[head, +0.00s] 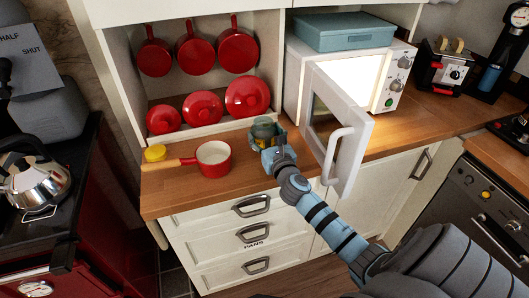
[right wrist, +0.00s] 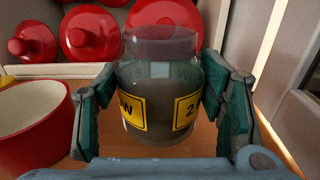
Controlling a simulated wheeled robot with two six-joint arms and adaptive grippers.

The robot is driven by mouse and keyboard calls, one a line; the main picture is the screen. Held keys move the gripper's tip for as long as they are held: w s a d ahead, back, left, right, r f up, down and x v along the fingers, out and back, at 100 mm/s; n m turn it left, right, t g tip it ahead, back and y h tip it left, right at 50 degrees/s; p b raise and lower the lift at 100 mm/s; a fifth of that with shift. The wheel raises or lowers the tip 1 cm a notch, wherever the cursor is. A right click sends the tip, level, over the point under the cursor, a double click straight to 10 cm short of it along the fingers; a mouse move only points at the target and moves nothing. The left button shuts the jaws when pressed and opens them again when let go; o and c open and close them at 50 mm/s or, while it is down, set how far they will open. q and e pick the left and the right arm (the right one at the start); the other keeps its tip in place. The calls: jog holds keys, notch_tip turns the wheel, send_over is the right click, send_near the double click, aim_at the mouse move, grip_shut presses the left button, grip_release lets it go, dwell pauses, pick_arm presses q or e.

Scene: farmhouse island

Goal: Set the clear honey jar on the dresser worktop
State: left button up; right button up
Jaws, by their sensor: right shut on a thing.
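A clear jar (head: 263,129) with dark contents and yellow labels is upright over the dresser worktop (head: 225,185), in front of the red lids. It also shows in the right wrist view (right wrist: 160,75), between the two fingers. My right gripper (head: 270,148) is shut on it, one finger on each side. My left gripper is not in view.
A red saucepan (head: 214,161) with a wooden handle stands left of the jar, near a yellow disc-shaped item (head: 155,153). To the right, the microwave (head: 355,80) has its door (head: 341,140) swung open. Red lids (head: 248,97) stand behind. The worktop's front strip is clear.

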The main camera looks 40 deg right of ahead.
aim_at(265, 144)
notch_tip(265, 144, down, 4)
jog(key=shift+a+r+b, duration=0.1)
jog(key=shift+r+b, duration=0.05)
jog(key=shift+b, duration=1)
jog(key=shift+w+r, duration=0.1)
jog(key=o, duration=1.5)
jog(key=shift+o, duration=0.2)
